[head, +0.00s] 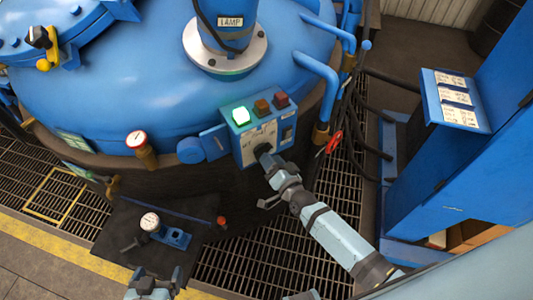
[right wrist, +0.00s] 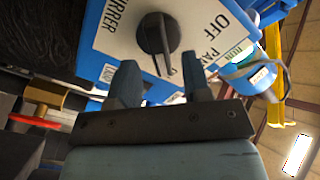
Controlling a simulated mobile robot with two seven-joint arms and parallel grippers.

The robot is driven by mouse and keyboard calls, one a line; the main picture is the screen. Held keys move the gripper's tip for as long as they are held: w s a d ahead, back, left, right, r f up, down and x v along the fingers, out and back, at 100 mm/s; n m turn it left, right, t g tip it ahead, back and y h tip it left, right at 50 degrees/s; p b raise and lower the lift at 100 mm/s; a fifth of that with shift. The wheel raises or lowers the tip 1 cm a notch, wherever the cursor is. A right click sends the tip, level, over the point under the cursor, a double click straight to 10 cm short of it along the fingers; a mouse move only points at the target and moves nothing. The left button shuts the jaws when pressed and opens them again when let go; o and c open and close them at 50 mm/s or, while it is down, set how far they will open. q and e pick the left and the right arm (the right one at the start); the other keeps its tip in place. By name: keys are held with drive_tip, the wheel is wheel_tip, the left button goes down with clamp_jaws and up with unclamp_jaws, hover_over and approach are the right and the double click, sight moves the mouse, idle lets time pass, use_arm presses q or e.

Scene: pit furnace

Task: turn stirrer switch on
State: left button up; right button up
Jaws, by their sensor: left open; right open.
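The stirrer control box (head: 242,147) is blue, on the side of the big blue vessel. Its stirrer switch (right wrist: 158,34) is a black rotary knob on a white plate with "STIRRER" and "OFF" lettering in the right wrist view. The knob's long grip ridge runs nearly up and down there. My right gripper (right wrist: 161,80) is open just in front of the knob, whose lower end shows between the fingertips; I cannot tell whether they touch. In the head view my right gripper (head: 268,165) partly hides the plate. My left gripper (head: 154,280) is open and empty at the bottom edge.
The box carries a lit green lamp (head: 240,116) and dim orange (head: 262,107) and red (head: 281,100) ones. A red valve wheel (head: 334,142) and hoses are right of it. A gauge (head: 150,222) stands near my left gripper. A blue cabinet (head: 440,190) stands at right.

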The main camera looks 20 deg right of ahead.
drive_tip(key=b+v, duration=0.1)
drive_tip(key=v, duration=0.9)
drive_tip(key=shift+s, duration=0.1)
drive_tip(key=s+n+g+p, duration=0.4)
drive_tip(key=s+n+g, duration=0.2)
drive_tip(key=s+n, duration=0.3)
drive_tip(key=s, duration=0.2)
drive_tip(key=shift+s+a+r+n+g+h, duration=0.2)
drive_tip(key=shift+s+n+g+h, duration=0.1)
drive_tip(key=shift+s+n, duration=0.1)
